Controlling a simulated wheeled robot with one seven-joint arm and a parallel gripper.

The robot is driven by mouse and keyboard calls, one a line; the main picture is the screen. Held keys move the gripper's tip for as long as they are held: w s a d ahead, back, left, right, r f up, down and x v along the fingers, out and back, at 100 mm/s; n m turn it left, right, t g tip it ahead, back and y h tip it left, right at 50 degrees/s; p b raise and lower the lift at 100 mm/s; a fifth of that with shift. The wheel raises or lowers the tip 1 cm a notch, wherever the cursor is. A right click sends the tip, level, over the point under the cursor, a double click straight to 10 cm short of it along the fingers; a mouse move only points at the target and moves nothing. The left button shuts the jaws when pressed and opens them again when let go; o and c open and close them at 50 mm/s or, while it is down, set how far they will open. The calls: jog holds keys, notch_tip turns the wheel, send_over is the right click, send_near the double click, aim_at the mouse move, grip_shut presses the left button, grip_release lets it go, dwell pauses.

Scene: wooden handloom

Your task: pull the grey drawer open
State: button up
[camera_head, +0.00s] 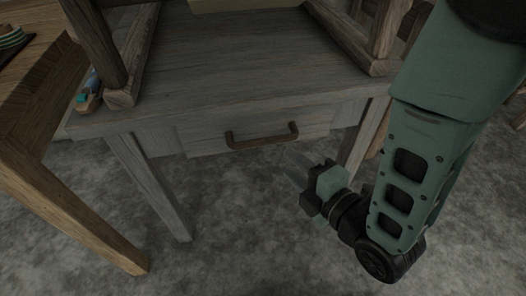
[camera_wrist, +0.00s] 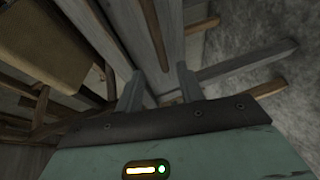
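The grey drawer (camera_head: 205,139) sits in the front of a grey wooden table (camera_head: 240,62) and looks closed. Its brown bar handle (camera_head: 262,137) runs across the front. My gripper (camera_head: 299,164) is just below and right of the handle in the head view, pointing up and left towards it. In the wrist view my gripper (camera_wrist: 159,82) has its two fingers spread apart with nothing between them. The handle (camera_wrist: 154,34) shows ahead of the fingers there, against grey wood. I see no contact with it.
Brown wooden posts (camera_head: 388,38) stand on the grey table. A small blue and brown object (camera_head: 89,95) lies at its left edge. A brown table (camera_head: 38,125) stands close on the left. The grey floor (camera_head: 245,235) below the drawer is clear between the table legs.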

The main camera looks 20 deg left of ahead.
aim_at(265, 144)
jog(key=b+x, duration=0.8)
jog(key=x, duration=0.3)
jog(key=shift+w+f, duration=0.1)
grip_shut()
